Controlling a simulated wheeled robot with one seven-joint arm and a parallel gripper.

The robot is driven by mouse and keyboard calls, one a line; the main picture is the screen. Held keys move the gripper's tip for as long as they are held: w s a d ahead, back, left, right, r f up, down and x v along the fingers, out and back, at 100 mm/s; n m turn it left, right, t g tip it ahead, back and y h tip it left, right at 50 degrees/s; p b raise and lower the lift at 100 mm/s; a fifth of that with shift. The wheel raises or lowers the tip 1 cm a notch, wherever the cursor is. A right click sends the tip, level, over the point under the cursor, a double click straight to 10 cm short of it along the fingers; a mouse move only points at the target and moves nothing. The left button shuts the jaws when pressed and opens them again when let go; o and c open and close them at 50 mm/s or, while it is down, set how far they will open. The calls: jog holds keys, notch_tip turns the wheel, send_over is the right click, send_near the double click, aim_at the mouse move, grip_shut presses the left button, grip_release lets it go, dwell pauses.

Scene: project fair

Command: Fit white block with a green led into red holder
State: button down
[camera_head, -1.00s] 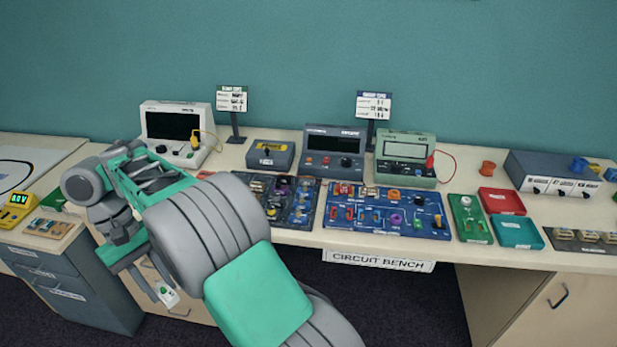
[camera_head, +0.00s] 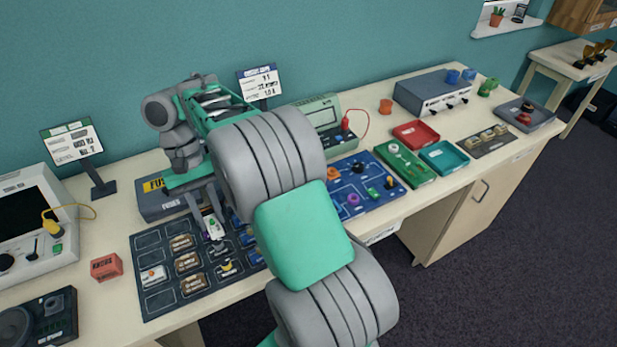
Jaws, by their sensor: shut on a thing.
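My gripper (camera_head: 205,212) points downward and is shut on the white block with a green LED (camera_head: 214,228). The block hangs at the fingertips, in front of the upper part of the dark component board (camera_head: 150,306); I cannot tell how far above it. A red holder is not clearly identifiable. A small red box (camera_head: 106,266) stands on the table left of the board, and a red tray (camera_head: 416,134) lies farther right. My arm hides part of the dark board and the blue circuit board (camera_head: 345,168).
A white instrument (camera_head: 62,240) with a yellow lead and a sign stand (camera_head: 72,142) are at left. A grey box (camera_head: 160,206) sits behind my gripper. A green tray (camera_head: 405,165), a teal tray (camera_head: 444,156) and a grey device (camera_head: 430,92) are at right.

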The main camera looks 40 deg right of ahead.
jog(key=s+d+f+m+t+y+p, duration=0.1)
jog(key=s+d+m+t+y+p, duration=0.3)
jog(key=d+m, duration=0.6)
jog(key=s+d+m+t+h+p, duration=0.15)
jog(key=s+d+m, duration=0.35)
jog(key=d+m, duration=0.5)
jog(key=shift+n+y, duration=0.45)
jog(key=shift+n, duration=0.25)
jog(key=f+b, duration=0.2)
jog(key=b, duration=0.1)
jog(key=d+f+b, duration=0.1)
jog(key=f+b, duration=0.2)
jog(key=shift+f, duration=0.35)
jog(key=shift+f+b, duration=0.55)
jog(key=shift+f, duration=0.45)
jog(key=shift+r+p, duration=0.1)
jog(key=shift+p, duration=1.4)
jog(key=shift+f, duration=0.6)
jog(key=c, duration=1.1)
grip_release()
jog(key=shift+o, duration=0.5)
